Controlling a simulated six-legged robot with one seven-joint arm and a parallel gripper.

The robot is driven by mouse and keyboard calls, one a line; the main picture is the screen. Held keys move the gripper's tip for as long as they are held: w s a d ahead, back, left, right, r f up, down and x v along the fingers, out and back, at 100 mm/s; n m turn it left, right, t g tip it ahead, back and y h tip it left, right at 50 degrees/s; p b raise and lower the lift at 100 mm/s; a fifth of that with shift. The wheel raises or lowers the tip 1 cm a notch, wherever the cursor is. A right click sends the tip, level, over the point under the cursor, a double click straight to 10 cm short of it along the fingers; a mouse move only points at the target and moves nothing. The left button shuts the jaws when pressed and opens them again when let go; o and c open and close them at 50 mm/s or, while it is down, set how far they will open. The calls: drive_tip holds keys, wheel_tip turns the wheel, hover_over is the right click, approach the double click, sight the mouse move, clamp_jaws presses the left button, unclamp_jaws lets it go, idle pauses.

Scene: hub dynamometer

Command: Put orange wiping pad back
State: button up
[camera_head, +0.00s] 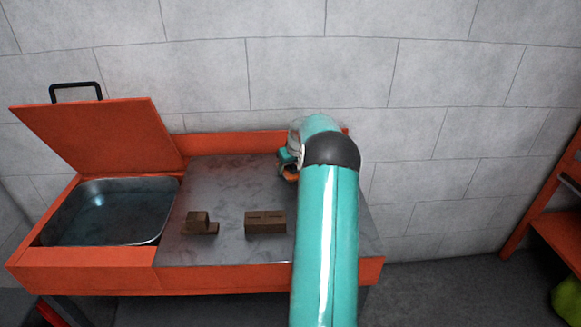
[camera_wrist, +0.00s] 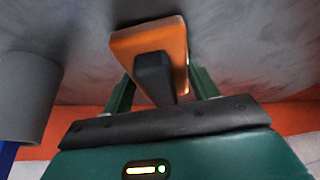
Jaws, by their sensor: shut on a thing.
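The orange wiping pad (camera_wrist: 178,36) shows in the wrist view with a dark block-like handle (camera_wrist: 153,76) on it. My gripper (camera_wrist: 160,84) has its green fingers on either side of the handle and is shut on the pad. The pad's orange face lies beyond the fingers, close to the grey metal surface; I cannot tell whether it touches. In the head view my gripper (camera_head: 287,160) is at the back of the worktop, mostly hidden by my teal arm. A small orange part of the pad (camera_head: 291,175) shows below it.
The grey metal worktop (camera_head: 228,190) has a stepped brown block (camera_head: 199,222) and a slotted brown block (camera_head: 265,222). At left is a metal basin (camera_head: 110,215) under a raised orange lid (camera_head: 95,130). A grey cylinder (camera_wrist: 27,95) is left in the wrist view.

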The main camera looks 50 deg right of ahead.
drive_tip(key=shift+f, duration=0.15)
drive_tip(key=o, duration=0.9)
drive_tip(key=shift+o, duration=0.2)
